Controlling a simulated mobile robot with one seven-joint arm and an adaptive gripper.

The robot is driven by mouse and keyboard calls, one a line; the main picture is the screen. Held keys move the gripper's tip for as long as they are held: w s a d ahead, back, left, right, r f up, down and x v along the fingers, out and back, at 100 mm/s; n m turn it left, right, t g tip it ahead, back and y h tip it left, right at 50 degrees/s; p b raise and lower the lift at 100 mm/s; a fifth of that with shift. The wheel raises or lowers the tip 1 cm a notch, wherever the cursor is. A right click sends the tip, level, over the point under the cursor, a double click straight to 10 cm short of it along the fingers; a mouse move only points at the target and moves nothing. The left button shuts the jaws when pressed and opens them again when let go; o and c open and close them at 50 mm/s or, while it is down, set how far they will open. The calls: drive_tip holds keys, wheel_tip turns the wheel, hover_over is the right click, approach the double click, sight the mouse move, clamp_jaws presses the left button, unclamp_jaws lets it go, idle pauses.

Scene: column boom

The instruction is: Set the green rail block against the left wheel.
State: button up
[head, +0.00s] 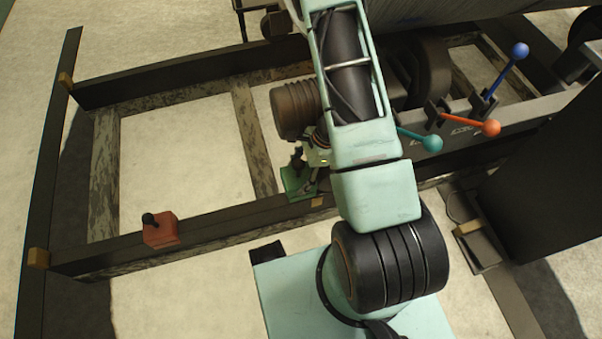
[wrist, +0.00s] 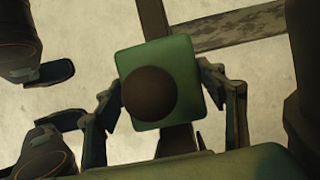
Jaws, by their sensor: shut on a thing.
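The green rail block (head: 296,184) is at the near dark rail (head: 220,218), below my arm in the head view. The wrist view shows the green block (wrist: 185,60) from above, with its round dark knob in the middle. My gripper (head: 303,172) is shut on the block, with one finger on each side of it in the wrist view. I cannot tell whether the block rests on the rail or hangs just above it. A dark wheel (head: 431,70) shows right of my arm. My arm covers the area beside it, and I cannot tell whether block and wheel touch.
A red block (head: 160,230) with a black knob sits on the near rail at the left. Teal (head: 431,143), orange (head: 491,127) and blue (head: 519,50) lever knobs stand at the right. A dark panel (head: 530,160) rises at the far right. The rail between both blocks is clear.

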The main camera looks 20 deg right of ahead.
sight(299, 181)
drive_tip(key=shift+f+b, duration=1.35)
drive_tip(key=shift+f, duration=0.85)
drive_tip(key=shift+b, duration=0.4)
drive_tip(key=shift+f+b, duration=0.9)
drive_tip(key=shift+b, duration=0.05)
drive_tip(key=shift+f+b, duration=0.5)
drive_tip(key=shift+f, duration=0.5)
idle(0.5)
drive_tip(key=o, duration=2.1)
drive_tip(key=shift+o, duration=0.2)
